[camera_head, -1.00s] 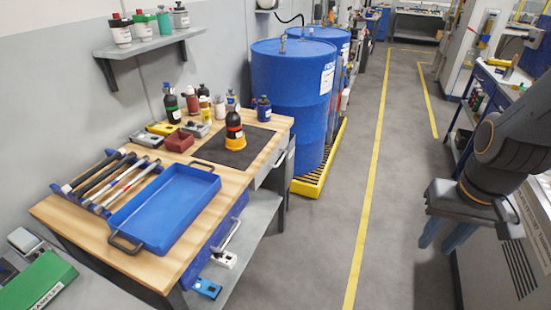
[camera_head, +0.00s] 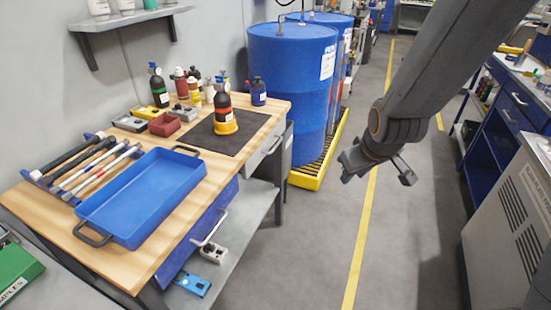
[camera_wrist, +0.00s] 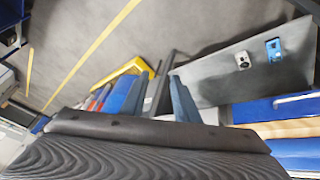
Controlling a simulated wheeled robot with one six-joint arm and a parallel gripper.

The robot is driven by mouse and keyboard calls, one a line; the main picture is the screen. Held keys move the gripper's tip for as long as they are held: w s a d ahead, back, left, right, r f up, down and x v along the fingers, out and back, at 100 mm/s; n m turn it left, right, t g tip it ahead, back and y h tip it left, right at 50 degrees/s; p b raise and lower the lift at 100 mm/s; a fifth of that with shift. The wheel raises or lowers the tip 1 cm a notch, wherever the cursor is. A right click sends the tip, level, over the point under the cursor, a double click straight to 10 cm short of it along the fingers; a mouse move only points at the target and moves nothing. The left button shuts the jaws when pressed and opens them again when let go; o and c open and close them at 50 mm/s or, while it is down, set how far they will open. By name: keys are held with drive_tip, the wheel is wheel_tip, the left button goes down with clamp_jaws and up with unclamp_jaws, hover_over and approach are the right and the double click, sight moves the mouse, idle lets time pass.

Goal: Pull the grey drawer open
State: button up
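The grey drawer (camera_head: 262,158) is set under the right end of the wooden bench, with a pale bar handle on its front. It looks shut. A blue drawer (camera_head: 192,243) with a similar handle sits nearer, in the same bench. My gripper (camera_head: 378,172) hangs in the air over the aisle, to the right of the grey drawer and well apart from it. In the wrist view my gripper (camera_wrist: 157,92) shows two blue fingers spread apart with nothing held between them. I cannot make out the grey drawer clearly in the wrist view.
The wooden bench (camera_head: 140,272) carries a blue tray (camera_head: 150,205), hammers, bottles and a dark mat. A grey lower shelf (camera_head: 245,215) holds small devices. Blue drums (camera_head: 290,90) stand on a yellow pallet (camera_head: 305,178) beyond the bench. The aisle floor (camera_head: 315,240) is free.

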drive_tip(key=w+a+f+n+t+y+b, duration=0.4)
drive_tip(key=w+a+f+n+t+b, duration=0.2)
drive_tip(key=w+a+f+n+b, duration=0.4)
drive_tip(key=w+a+f+n+t+y+b, duration=0.3)
drive_tip(key=w+a+f+n+t+b, duration=0.35)
drive_tip(key=w+b, duration=0.65)
drive_tip(key=a+r+x, duration=0.1)
drive_tip(key=x, duration=0.6)
drive_tip(key=shift+a+g+y+b, duration=0.2)
drive_tip(key=shift+g+y+b, duration=0.15)
drive_tip(key=shift+y, duration=0.05)
drive_tip(key=shift+w, duration=0.1)
clamp_jaws()
